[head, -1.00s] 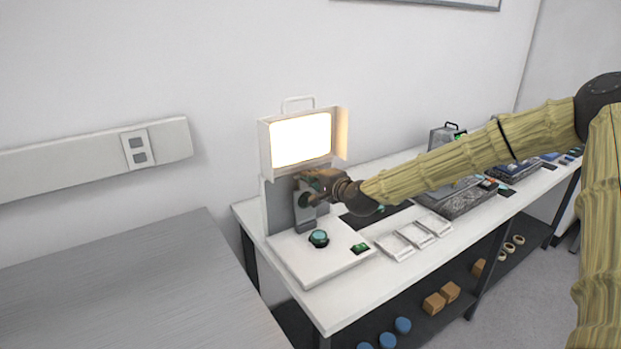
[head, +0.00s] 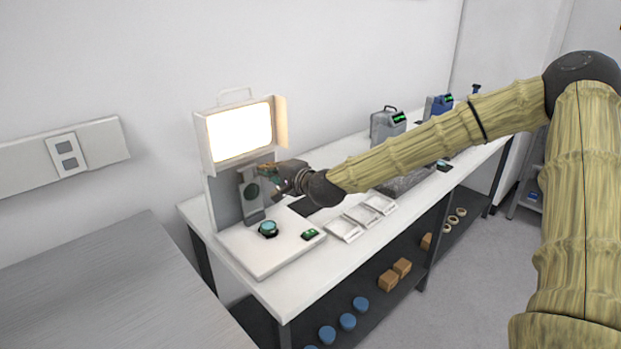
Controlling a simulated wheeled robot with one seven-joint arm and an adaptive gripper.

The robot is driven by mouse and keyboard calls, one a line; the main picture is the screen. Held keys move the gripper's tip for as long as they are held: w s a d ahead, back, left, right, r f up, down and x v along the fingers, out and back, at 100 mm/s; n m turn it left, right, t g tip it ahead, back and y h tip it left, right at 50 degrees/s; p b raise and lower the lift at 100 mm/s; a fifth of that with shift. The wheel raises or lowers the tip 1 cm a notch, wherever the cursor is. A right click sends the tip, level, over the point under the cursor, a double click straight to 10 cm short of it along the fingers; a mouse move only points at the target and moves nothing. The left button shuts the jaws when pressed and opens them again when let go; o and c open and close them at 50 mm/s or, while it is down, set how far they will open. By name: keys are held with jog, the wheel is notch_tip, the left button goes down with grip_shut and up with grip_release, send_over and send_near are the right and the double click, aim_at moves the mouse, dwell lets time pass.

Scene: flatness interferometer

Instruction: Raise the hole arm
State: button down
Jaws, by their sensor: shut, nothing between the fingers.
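The interferometer stands at the left end of the white bench, with a bright lit screen box (head: 239,132) on top of a grey upright plate (head: 225,200). A narrow grey arm with a dark round hole or lens (head: 252,192) stands upright in front of the plate; I take it to be the hole arm. My gripper (head: 265,172) is shut and empty, close to the right of this arm's upper end. Whether they touch cannot be told. A teal-topped round part (head: 267,229) sits on the white base (head: 262,257) below.
Shallow white trays (head: 362,216) lie on the bench to the right of the base, beside a small green display (head: 310,234). Grey and blue instruments stand farther back. A bare metal table (head: 110,290) is at front left.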

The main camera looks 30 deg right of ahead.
jog(key=r+p+v, duration=0.1)
jog(key=r+v, duration=0.1)
jog(key=v, duration=1.4)
dwell(0.5)
jog(key=shift+s+d+r, duration=0.1)
jog(key=shift+s+d, duration=0.05)
jog(key=shift+d, duration=0.05)
jog(key=shift+a, duration=0.15)
